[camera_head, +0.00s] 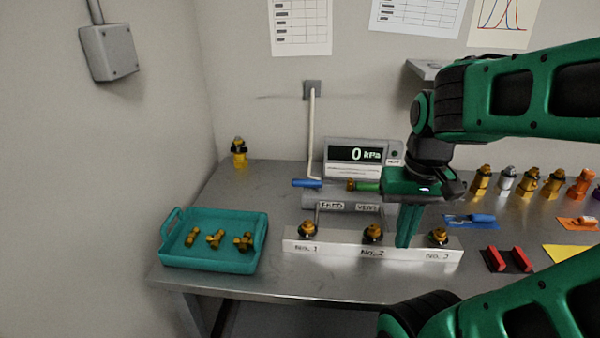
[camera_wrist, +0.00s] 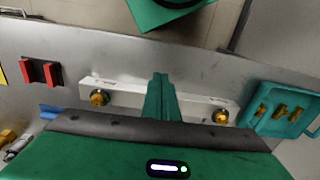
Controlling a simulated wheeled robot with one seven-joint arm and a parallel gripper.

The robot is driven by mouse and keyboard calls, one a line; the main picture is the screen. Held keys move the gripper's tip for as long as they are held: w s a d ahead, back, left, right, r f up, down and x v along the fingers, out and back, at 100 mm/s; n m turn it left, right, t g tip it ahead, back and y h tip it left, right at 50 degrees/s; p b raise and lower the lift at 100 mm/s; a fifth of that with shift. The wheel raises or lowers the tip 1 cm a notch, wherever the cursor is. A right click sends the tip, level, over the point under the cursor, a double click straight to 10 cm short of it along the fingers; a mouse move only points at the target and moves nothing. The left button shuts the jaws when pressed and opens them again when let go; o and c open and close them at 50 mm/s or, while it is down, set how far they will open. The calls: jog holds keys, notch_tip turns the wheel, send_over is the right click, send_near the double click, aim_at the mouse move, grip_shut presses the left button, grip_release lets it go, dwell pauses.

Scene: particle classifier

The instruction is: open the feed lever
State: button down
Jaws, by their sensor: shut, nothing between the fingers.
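The feed lever (camera_head: 307,183) has a blue handle pointing left, above the grey pipe (camera_head: 343,203) with its FEED and VENT labels. A green lever (camera_head: 367,187) lies near the VENT label, its right end meeting my gripper's outline. My gripper (camera_head: 407,242) is shut and empty, pointing down at the white rail, between stations No. 2 and No. 3 in the head view. It is well to the right of the feed lever. In the wrist view the shut fingers (camera_wrist: 161,80) cover the middle of the rail; the feed lever cannot be made out there.
The white rail (camera_head: 332,250) bears three brass fittings in front of the pipe. A gauge (camera_head: 354,154) reading 0 kPa stands behind. A teal tray (camera_head: 205,264) with brass pieces sits left. Red blocks (camera_head: 494,259) and several fittings (camera_head: 528,180) are right.

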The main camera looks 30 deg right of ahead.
jog(key=w+d+r, duration=0.2)
jog(key=w+d, duration=0.1)
jog(key=w, duration=0.7)
jog(key=t+h, duration=0.2)
jog(key=t, duration=0.1)
send_over(307, 185)
jog(key=w, duration=0.5)
jog(key=shift+s+d+r, duration=0.15)
jog(key=shift+s+d, duration=0.05)
jog(key=shift+d, duration=0.1)
jog(key=x, duration=1)
jog(key=shift+s+a, duration=0.55)
jog(key=shift+s, duration=0.25)
jog(key=shift+s+a, duration=0.5)
jog(key=shift+s, duration=0.35)
jog(key=shift+a, duration=0.1)
